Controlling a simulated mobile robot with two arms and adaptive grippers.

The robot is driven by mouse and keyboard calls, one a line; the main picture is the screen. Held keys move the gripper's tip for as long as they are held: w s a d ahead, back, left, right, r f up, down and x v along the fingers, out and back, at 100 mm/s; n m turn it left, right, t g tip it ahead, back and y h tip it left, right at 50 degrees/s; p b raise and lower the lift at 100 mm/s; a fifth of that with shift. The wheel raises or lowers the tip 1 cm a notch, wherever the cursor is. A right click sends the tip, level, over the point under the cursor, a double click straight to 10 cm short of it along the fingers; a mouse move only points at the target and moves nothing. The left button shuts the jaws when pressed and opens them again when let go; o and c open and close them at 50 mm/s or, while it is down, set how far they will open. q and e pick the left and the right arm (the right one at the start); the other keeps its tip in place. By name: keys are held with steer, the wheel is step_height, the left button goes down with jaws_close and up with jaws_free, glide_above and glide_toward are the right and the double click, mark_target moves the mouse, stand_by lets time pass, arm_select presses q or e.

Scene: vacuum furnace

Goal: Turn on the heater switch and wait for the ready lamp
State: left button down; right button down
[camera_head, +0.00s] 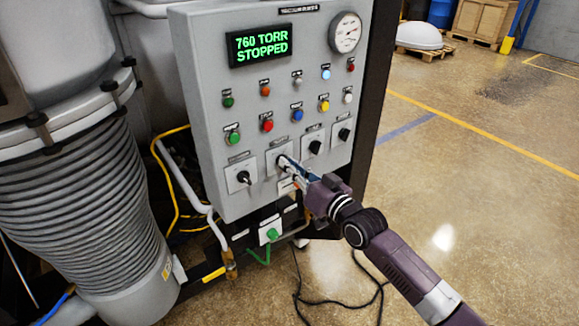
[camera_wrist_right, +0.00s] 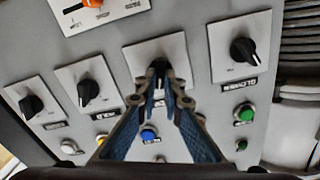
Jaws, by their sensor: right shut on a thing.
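My right gripper (camera_head: 285,161) reaches the grey control panel (camera_head: 262,205) from the lower right. Its fingers (camera_wrist_right: 159,78) are shut on a black rotary knob (camera_wrist_right: 157,66), the second from the left in the head view. Three other black knobs (camera_head: 243,177) (camera_head: 315,147) (camera_head: 343,134) sit in the same row. I cannot read which one is labelled heater. Small lamps in green (camera_head: 228,102), orange (camera_head: 265,90), white (camera_head: 298,80), blue (camera_head: 326,72) and red (camera_head: 351,66) form the top row. I cannot tell which is the ready lamp. My left gripper is not in view.
The display (camera_head: 260,45) reads "760 TORR STOPPED", beside a round gauge (camera_head: 345,32). A row of coloured buttons (camera_head: 267,125) lies above the knobs. A ribbed grey vessel (camera_head: 75,200) stands left. A black cable (camera_head: 340,304) lies on the floor. The floor at right is free.

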steer(key=shift+m, duration=1.1)
steer(key=shift+w, duration=0.1)
steer(key=c, duration=2.1)
jaws_free()
steer(key=v, duration=1.2)
